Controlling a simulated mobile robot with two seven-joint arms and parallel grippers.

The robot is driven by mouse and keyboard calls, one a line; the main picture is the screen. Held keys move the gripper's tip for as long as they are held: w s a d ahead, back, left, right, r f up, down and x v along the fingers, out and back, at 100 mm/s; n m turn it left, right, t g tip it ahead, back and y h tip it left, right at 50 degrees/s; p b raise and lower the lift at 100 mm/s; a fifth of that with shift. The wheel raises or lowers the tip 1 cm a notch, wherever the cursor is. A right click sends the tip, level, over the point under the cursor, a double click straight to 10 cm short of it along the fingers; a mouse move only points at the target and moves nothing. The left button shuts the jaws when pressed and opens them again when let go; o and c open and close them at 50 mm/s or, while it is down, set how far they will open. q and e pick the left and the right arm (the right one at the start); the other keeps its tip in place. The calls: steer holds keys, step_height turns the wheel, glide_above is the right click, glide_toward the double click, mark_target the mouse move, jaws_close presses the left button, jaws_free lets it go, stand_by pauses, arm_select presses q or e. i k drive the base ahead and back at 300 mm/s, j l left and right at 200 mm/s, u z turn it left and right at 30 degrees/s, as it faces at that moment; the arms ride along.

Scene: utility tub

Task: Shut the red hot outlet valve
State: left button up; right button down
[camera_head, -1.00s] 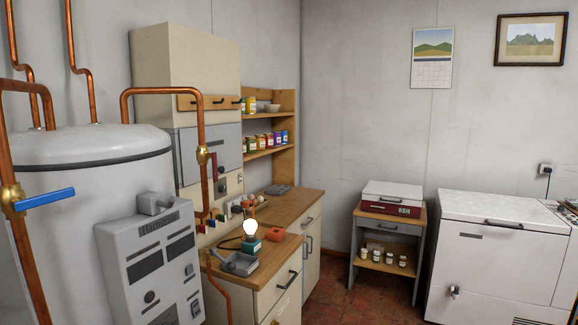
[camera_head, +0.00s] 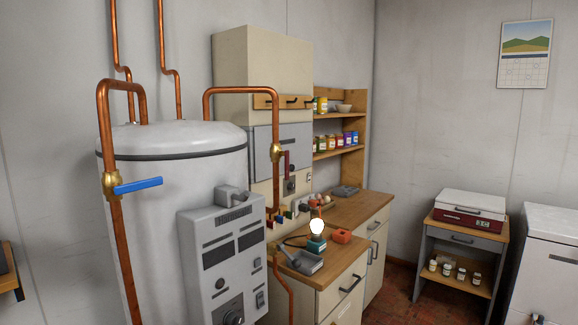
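The red hot outlet valve shows on the right copper pipe of the white tank. Its brass body (camera_head: 276,152) sits on the vertical run of that pipe. Its dark red lever (camera_head: 287,163) looks upright, roughly along the pipe, though it is small and seen at a steep angle. A blue lever (camera_head: 138,186) on a second brass valve (camera_head: 109,184) stands out sideways from the left copper pipe. Neither of my grippers is in view, and nothing touches the valves.
The white tank (camera_head: 170,170) carries a grey control box (camera_head: 222,255) on its front. To the right stand a beige cabinet (camera_head: 262,75) and a wooden counter (camera_head: 350,208) with a lit bulb (camera_head: 316,227). Red floor (camera_head: 400,300) shows at the lower right.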

mark_target(287, 154)
steer(key=i+l+u, duration=0.35)
steer(key=i+l, duration=0.15)
steer(key=i+l+u, duration=0.2)
steer(key=l, duration=0.25)
steer(key=i+l+u, duration=0.15)
steer(key=l, duration=0.25)
steer(key=i+l+u, duration=0.2)
steer(key=l, duration=0.2)
steer(key=i+l+u, duration=0.2)
steer(key=l, duration=0.2)
